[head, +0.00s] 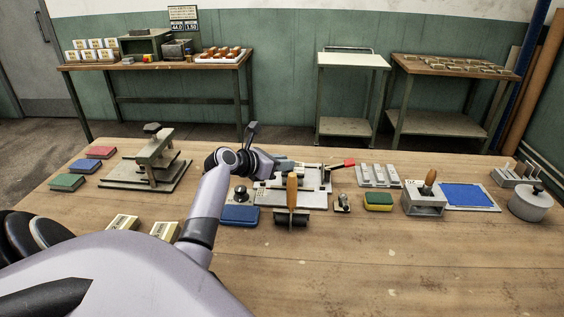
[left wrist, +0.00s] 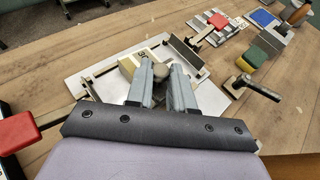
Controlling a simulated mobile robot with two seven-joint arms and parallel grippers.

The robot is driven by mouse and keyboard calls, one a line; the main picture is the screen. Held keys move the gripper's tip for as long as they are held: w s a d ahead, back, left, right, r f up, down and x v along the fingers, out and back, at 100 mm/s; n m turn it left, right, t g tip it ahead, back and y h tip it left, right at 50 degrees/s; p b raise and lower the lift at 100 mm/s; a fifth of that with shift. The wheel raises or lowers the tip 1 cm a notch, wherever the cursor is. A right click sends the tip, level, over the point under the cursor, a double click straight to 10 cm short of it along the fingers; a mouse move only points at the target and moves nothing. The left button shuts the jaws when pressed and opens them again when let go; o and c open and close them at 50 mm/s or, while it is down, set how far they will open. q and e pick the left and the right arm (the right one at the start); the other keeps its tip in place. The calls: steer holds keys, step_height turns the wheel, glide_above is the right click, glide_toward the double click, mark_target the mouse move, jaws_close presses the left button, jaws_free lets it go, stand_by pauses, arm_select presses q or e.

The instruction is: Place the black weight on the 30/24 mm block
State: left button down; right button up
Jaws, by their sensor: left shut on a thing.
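My left gripper (head: 287,166) reaches over the feeder plate (head: 318,188) in the middle of the table. In the left wrist view its two fingers (left wrist: 161,82) are shut on a dark rounded piece, which looks like the black weight (left wrist: 160,71). A cream block (left wrist: 128,66) with partly readable dark print, which looks like the 30/24 mm block, sits on the feeder plate (left wrist: 92,70) just beside the fingertips. I cannot tell whether the weight touches the block. In the head view my gripper hides most of both. My right gripper is not in view.
Two cream blocks (head: 123,222) lie at the front left. A blue box (head: 240,215) and a wooden-handled roller (head: 292,215) stand in front of the feeder. A yellow-green sponge (head: 378,201) and a blue pad (head: 468,195) lie to the right. The front right table is clear.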

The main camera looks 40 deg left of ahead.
arm_select(q)
steer(key=shift+f, duration=0.25)
steer(key=c, duration=1)
jaws_free()
steer(key=shift+r, duration=0.1)
steer(key=shift+r, duration=0.3)
steer(key=p+v, duration=0.1)
steer(key=v, duration=1.1)
steer(key=shift+d, duration=0.1)
